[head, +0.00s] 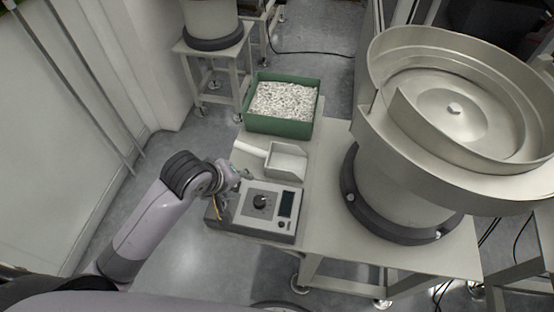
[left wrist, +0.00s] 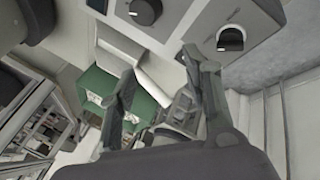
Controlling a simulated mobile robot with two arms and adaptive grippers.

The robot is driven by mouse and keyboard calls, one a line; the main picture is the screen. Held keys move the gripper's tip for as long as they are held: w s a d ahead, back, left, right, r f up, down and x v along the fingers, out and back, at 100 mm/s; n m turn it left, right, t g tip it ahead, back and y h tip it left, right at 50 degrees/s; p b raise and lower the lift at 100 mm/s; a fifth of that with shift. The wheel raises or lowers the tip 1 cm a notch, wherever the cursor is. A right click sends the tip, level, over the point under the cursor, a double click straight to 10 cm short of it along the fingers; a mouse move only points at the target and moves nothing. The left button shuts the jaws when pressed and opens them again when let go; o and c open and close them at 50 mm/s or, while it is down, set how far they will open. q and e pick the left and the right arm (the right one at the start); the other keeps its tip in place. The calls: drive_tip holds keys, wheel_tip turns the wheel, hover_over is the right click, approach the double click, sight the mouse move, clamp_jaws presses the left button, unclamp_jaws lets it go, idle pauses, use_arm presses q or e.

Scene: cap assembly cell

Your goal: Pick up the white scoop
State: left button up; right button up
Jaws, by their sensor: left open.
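The white scoop (head: 287,163) lies on the table between the green bin and the control box. Its round handle points left, toward my left gripper (head: 238,172). My left gripper is by the table's left edge, just in front of the handle's end, apart from the scoop as far as I can tell. In the left wrist view the gripper (left wrist: 158,82) is open, with the scoop's white handle (left wrist: 153,72) showing beyond and between the two fingers. My right gripper is in neither view.
A grey control box (head: 262,210) with a knob and dark display stands close to my left gripper. The green bin (head: 280,127) of small pale parts is behind the scoop. A large bowl feeder (head: 400,185) fills the table's right side.

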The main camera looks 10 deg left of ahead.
use_arm(q)
drive_tip(key=w+a+r+n, duration=0.2)
drive_tip(key=w+r+n, duration=0.3)
drive_tip(key=w+n, duration=0.25)
approach(252, 151)
drive_tip(key=shift+t, duration=0.4)
drive_tip(key=x, duration=0.6)
drive_tip(key=shift+s+d+f, duration=0.15)
drive_tip(key=shift+s+f, duration=0.1)
drive_tip(key=shift+s, duration=0.05)
drive_tip(key=shift+x, duration=2.7)
drive_tip(key=shift+w+r, duration=0.1)
drive_tip(key=shift+f+p, duration=0.3)
drive_tip(key=shift+p, duration=0.1)
drive_tip(key=shift+c, duration=0.2)
clamp_jaws()
